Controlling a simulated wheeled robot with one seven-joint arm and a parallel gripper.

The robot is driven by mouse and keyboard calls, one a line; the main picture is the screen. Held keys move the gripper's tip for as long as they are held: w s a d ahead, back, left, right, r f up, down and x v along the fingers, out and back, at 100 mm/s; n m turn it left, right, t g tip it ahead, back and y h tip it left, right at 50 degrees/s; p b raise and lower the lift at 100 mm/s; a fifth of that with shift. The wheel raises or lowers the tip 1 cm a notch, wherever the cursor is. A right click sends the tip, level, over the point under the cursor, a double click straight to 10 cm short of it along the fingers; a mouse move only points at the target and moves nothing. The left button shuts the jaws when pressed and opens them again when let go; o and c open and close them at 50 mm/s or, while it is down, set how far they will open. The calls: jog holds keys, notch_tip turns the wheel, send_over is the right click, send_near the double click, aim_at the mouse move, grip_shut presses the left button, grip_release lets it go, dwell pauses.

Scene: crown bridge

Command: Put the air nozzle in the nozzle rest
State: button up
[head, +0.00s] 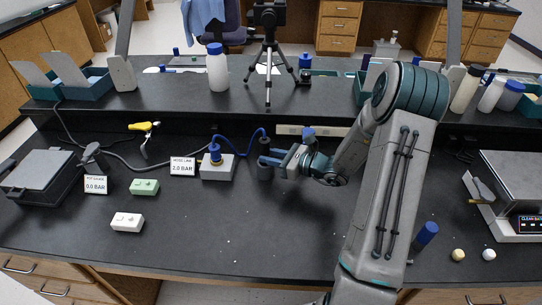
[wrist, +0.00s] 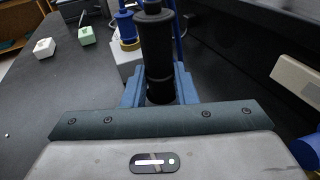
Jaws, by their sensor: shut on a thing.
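My gripper (head: 272,157) is shut on a black upright cylinder, which I take to be the air nozzle (wrist: 156,50). In the head view a dark grey cylinder (head: 265,173) shows just under the fingers. I cannot tell whether it is the nozzle's lower part or a separate holder. A blue hose (head: 240,150) arches from the grey hose-line block (head: 217,171) to the held piece. A dark tilted stand (head: 93,157) at the left may be the nozzle rest; I cannot tell.
A "2.0 BAR" card (head: 182,167) stands left of the block, and a "0.0 BAR" card (head: 96,185) farther left. A green box (head: 145,187) and a white box (head: 127,222) lie nearby. Yellow-handled pliers (head: 144,126) lie behind. The front middle of the bench is clear.

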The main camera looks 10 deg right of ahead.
jog(key=o, duration=1)
